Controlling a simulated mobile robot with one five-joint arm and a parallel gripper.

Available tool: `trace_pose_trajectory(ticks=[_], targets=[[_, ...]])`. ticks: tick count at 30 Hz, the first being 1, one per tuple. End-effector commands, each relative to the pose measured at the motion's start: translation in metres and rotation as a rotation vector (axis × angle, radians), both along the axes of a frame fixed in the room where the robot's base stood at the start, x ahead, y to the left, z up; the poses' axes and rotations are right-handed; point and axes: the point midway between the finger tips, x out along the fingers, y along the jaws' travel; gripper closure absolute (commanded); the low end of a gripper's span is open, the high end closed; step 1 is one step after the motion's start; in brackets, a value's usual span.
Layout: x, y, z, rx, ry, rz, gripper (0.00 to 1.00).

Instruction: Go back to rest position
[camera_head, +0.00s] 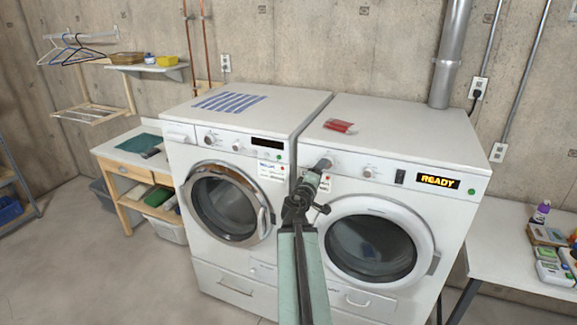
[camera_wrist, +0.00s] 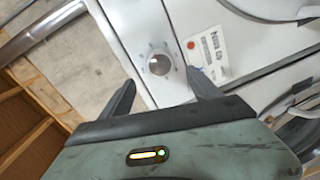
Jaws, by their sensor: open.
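My gripper (camera_head: 318,172) is at the front of the right-hand white machine (camera_head: 410,125), near the upper left of its control panel. In the wrist view my gripper (camera_wrist: 160,76) is open, with its two dark fingers apart and nothing held. A round silver knob (camera_wrist: 159,62) shows between and beyond the fingertips; I cannot tell whether they touch it. The right machine's display (camera_head: 438,181) reads READY. My arm reaches up from the bottom centre of the head view.
The left-hand machine (camera_head: 228,165) stands close beside it. A striped cloth (camera_head: 229,102) and a red packet (camera_head: 340,126) lie on top. A wooden bench (camera_head: 120,160) is at left, and a white table (camera_head: 490,235) with bottles and boxes at right. Floor is clear at lower left.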

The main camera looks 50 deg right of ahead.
Motion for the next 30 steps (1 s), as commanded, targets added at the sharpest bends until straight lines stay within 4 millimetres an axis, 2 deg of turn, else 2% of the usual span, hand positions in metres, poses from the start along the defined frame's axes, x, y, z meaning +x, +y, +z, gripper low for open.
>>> trace_pose_trajectory(ticks=[4, 6, 8, 11, 12, 14, 15, 17, 18, 20, 21, 23, 24, 26, 27, 30], targets=[[0.0, 0.0, 0.0, 0.0, 0.0, 0.001, 0.28], [0.008, 0.006, -0.002, 0.0, 0.0, 0.014, 0.28], [0.027, 0.019, -0.006, 0.0, 0.0, 0.045, 0.28], [0.08, 0.064, -0.015, 0.0, 0.0, 0.138, 0.28], [0.106, 0.088, -0.02, 0.001, -0.001, 0.186, 0.28], [0.142, 0.128, -0.029, 0.022, -0.019, 0.256, 0.28], [0.164, 0.156, -0.037, 0.051, -0.038, 0.294, 0.28], [0.192, 0.199, -0.053, 0.115, -0.07, 0.336, 0.28], [0.207, 0.229, -0.066, 0.171, -0.09, 0.353, 0.28], [0.224, 0.274, -0.089, 0.27, -0.116, 0.365, 0.28], [0.232, 0.304, -0.106, 0.344, -0.125, 0.366, 0.28], [0.238, 0.348, -0.134, 0.465, -0.127, 0.354, 0.28], [0.239, 0.377, -0.153, 0.55, -0.119, 0.341, 0.28], [0.236, 0.421, -0.182, 0.68, -0.093, 0.313, 0.28], [0.23, 0.45, -0.201, 0.769, -0.067, 0.289, 0.28], [0.205, 0.518, -0.244, 0.993, 0.027, 0.209, 0.28]])
